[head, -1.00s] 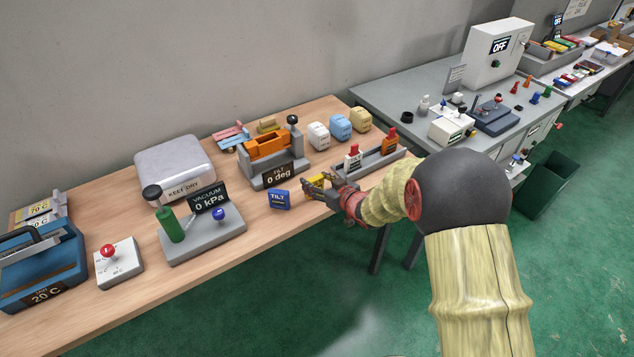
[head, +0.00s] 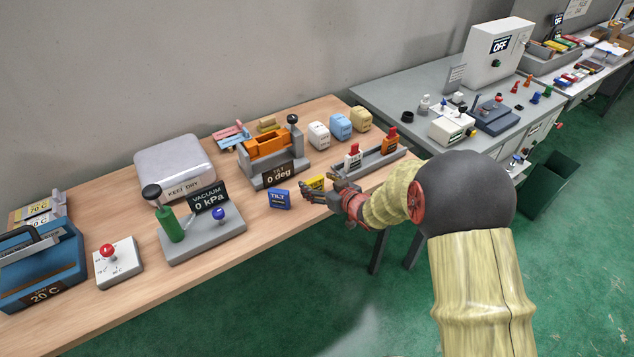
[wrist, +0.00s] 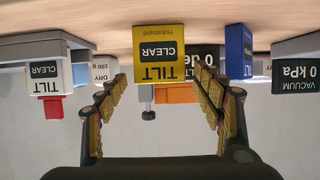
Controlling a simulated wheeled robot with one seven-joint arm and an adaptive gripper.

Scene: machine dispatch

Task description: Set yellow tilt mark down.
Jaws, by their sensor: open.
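The yellow tilt mark (head: 315,184) stands on the wooden table, next to the blue tilt mark (head: 279,199). In the wrist view the yellow tilt mark (wrist: 159,54) appears upside down, its "TILT CLEAR" label facing me, between and beyond the fingers. My gripper (head: 318,196) is open and empty at the table's front side, close in front of the yellow mark. The fingers (wrist: 160,110) show a gap on both sides of it. The blue mark (wrist: 238,50) also shows in the wrist view, to the right.
Behind the marks is the tilt device (head: 275,177) reading 0 deg. A grey rack (head: 374,163) with white and orange marks is to the right. The vacuum stand (head: 205,238) is to the left.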

